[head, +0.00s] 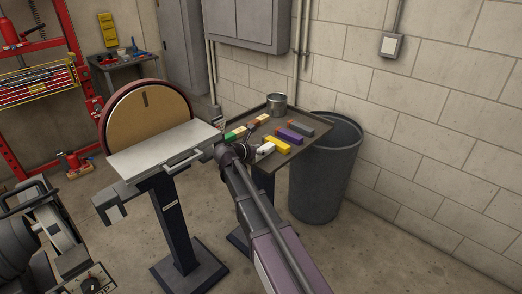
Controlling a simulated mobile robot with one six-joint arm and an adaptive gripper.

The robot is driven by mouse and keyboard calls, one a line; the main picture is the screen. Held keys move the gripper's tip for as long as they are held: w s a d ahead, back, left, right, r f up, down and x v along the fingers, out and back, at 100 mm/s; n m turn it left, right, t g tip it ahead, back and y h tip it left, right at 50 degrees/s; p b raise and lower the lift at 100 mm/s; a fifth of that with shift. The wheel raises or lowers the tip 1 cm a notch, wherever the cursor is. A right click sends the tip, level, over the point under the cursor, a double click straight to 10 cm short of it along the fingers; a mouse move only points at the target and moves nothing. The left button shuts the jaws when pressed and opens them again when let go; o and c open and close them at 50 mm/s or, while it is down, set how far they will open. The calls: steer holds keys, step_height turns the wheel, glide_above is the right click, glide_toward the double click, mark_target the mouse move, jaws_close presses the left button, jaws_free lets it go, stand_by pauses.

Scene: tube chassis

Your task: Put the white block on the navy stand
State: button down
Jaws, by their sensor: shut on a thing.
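A small white block (265,148) shows at the near left part of the dark tray table, just beyond the end of my arm. My gripper (252,152) is at its left side and is shut on it. The fingers are small and dark here, and part of the block is hidden by them. Whether the block touches the tray top cannot be told. No navy stand can be made out clearly among the coloured pieces; a dark navy pedestal (175,225) stands under the disc sander.
The tray table (325,118) holds yellow (278,144), purple (289,136), grey-and-red (301,128) and green (235,133) pieces, and a metal can (276,103). A grey bin (322,180) stands right of it. The disc sander (147,115) stands close on the left.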

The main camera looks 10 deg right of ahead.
steer(key=shift+f, duration=0.1)
steer(key=shift+c, duration=0.8)
jaws_free()
